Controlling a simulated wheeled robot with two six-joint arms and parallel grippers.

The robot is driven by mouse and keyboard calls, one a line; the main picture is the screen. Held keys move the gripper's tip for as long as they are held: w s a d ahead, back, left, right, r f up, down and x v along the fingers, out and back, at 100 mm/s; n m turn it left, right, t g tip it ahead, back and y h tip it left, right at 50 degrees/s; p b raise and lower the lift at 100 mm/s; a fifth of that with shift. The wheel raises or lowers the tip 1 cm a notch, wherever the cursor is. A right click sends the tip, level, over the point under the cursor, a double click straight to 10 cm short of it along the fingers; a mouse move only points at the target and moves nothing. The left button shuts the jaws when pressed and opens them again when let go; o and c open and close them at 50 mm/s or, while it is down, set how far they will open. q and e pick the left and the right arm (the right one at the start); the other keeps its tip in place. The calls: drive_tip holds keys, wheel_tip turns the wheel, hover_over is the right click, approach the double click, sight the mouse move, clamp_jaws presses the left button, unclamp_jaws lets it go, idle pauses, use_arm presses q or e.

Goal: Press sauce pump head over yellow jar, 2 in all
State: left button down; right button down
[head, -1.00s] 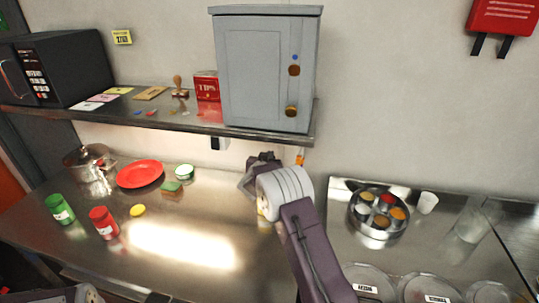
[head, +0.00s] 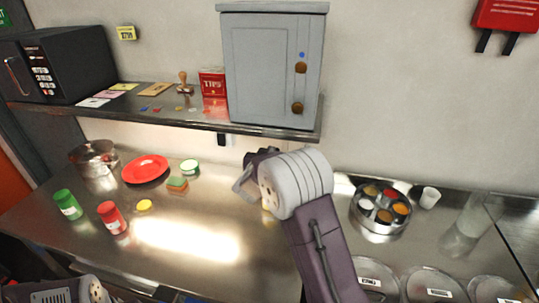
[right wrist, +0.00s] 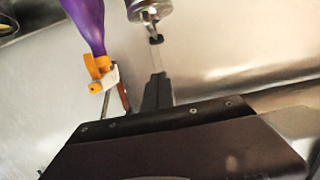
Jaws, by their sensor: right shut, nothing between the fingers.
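My right gripper (head: 250,172) is over the steel counter, below the shelf, and my own wrist partly covers it. In the right wrist view its dark fingers (right wrist: 158,92) are together with nothing between them. A steel vessel-like part (right wrist: 150,8) with a black tip is just beyond the fingertips, cut off by the top edge; I cannot tell if it is the sauce pump. A purple bottle (right wrist: 90,22) with an orange nozzle (right wrist: 100,68) is left of the fingers. A small yellowish patch (head: 266,203) shows beside my wrist; I cannot tell if it is the yellow jar. My left gripper's jaws are out of view.
A shelf (head: 170,121) with a grey cabinet (head: 262,70) overhangs. A spice tin (head: 381,229) stands right.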

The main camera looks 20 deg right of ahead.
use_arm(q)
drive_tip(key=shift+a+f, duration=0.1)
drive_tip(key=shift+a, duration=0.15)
use_arm(e)
drive_tip(key=shift+s+a+r, duration=0.15)
drive_tip(key=shift+a, duration=0.3)
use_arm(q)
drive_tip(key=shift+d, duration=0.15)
use_arm(e)
drive_tip(key=shift+d, duration=0.15)
drive_tip(key=s+a+f+n+g+y, duration=0.45)
drive_tip(key=s+a+f+y, duration=0.5)
drive_tip(key=s+a, duration=0.35)
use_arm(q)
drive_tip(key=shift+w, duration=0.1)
use_arm(e)
drive_tip(key=s+f+n+g, duration=0.1)
drive_tip(key=s+f+g, duration=0.1)
drive_tip(key=s, duration=0.8)
drive_tip(key=s+f+n+g, duration=0.1)
drive_tip(key=s+f+g, duration=0.2)
drive_tip(key=s, duration=0.7)
drive_tip(key=shift+d+f+n+g, duration=0.2)
drive_tip(key=shift+d+n+g, duration=0.15)
drive_tip(key=shift+g, duration=0.4)
idle(0.5)
